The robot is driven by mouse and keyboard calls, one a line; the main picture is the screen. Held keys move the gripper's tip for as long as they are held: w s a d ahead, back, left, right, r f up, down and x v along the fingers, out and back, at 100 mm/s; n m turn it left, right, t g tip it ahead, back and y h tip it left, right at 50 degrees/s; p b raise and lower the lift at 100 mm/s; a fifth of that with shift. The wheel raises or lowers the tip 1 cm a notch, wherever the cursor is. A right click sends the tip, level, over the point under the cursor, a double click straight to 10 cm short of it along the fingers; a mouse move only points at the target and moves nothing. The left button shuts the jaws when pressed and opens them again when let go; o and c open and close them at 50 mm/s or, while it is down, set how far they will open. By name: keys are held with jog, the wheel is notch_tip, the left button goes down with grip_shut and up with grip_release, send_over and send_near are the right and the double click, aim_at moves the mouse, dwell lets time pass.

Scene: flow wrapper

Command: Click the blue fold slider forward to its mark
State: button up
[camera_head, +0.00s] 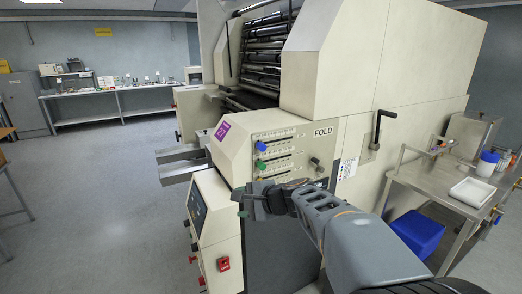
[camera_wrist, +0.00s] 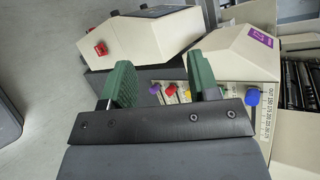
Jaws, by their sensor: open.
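The blue fold slider (camera_head: 262,146) is a small blue knob on the top row of the slotted panel (camera_head: 285,139) on the cream machine, left of the word FOLD. In the wrist view the blue knob (camera_wrist: 253,97) stands right of my right finger, by a white printed scale (camera_wrist: 265,122). My gripper (camera_head: 241,204) is in front of and below the panel in the head view. Its green fingers (camera_wrist: 160,70) are apart with nothing held between them. It is clear of the blue knob. The slider's mark is too small to make out.
A green knob (camera_head: 260,165) sits below the blue one. Red (camera_wrist: 171,90) and purple (camera_wrist: 187,95) knobs show between my fingers. A control box with a red button (camera_wrist: 101,48) stands beyond. A steel side table (camera_head: 435,180) with a white tray is at the right.

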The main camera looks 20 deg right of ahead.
jog(key=w+d+r+m+t+h, duration=0.1)
jog(key=w+d+r+m+t, duration=0.25)
jog(key=w+d+m, duration=0.25)
jog(key=m+t+h, duration=0.4)
jog(key=m, duration=0.4)
send_near(263, 147)
jog(key=w+p, duration=0.1)
jog(key=w, duration=0.5)
jog(key=w+a+p, duration=0.1)
jog(key=w, duration=0.2)
jog(key=shift+w+p, duration=0.3)
jog(key=shift+w, duration=0.1)
jog(key=shift+w+a, duration=0.15)
jog(key=shift+w, duration=0.45)
jog(key=shift+c, duration=0.5)
grip_shut()
